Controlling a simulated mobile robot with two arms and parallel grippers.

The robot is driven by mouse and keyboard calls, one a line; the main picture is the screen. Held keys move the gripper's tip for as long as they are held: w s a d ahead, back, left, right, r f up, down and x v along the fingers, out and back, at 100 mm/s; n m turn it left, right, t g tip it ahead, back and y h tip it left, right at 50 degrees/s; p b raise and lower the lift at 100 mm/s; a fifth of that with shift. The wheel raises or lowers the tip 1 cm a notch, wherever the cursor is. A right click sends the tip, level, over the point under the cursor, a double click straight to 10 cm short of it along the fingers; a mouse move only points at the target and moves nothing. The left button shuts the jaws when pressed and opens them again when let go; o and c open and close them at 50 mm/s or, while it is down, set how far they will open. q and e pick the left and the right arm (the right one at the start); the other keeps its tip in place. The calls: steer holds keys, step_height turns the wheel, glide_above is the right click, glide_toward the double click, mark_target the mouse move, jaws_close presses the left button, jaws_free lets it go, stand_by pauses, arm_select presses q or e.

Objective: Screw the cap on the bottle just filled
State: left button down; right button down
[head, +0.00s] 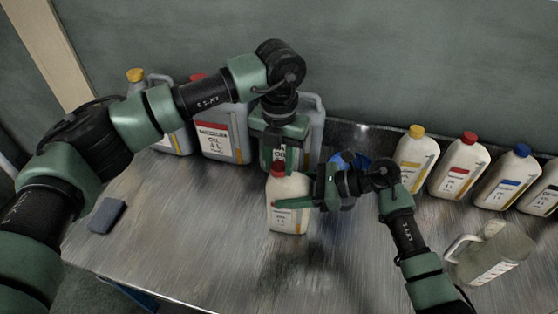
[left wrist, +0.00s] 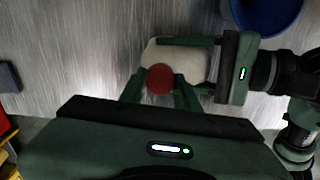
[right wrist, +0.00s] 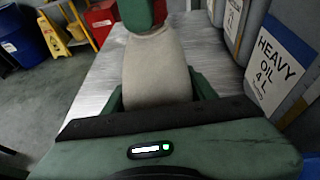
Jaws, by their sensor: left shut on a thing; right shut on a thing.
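A cream bottle (head: 288,212) with a red cap (head: 278,169) stands upright on the metal table (head: 190,235), near its middle. My left gripper (head: 279,160) points down from above and is shut on the red cap at the bottle's mouth. In the left wrist view the cap (left wrist: 160,79) sits between the fingers, over the bottle (left wrist: 178,58). My right gripper (head: 293,203) comes in from the right and is shut around the bottle's body. In the right wrist view the bottle (right wrist: 156,72) fills the space between the fingers.
Large grey jugs (head: 222,138) stand along the back left. Several cream bottles with yellow (head: 417,131), red (head: 469,137) and blue (head: 522,150) caps stand at the right. A clear measuring jug (head: 490,252) is at the front right. A blue object (head: 350,160) is partly hidden behind my right gripper. A dark block (head: 107,215) lies left.

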arm_select(q)
steer(key=m, duration=1.1)
steer(key=shift+m, duration=0.4)
steer(key=m, duration=0.4)
steer(key=shift+m, duration=0.4)
steer(key=m, duration=0.6)
steer(key=shift+m, duration=0.4)
steer(key=m, duration=0.4)
steer(key=shift+m, duration=0.4)
steer(key=m, duration=0.3)
steer(key=c, duration=0.9)
jaws_free()
steer(key=shift+f, duration=0.1)
steer(key=shift+c, duration=0.2)
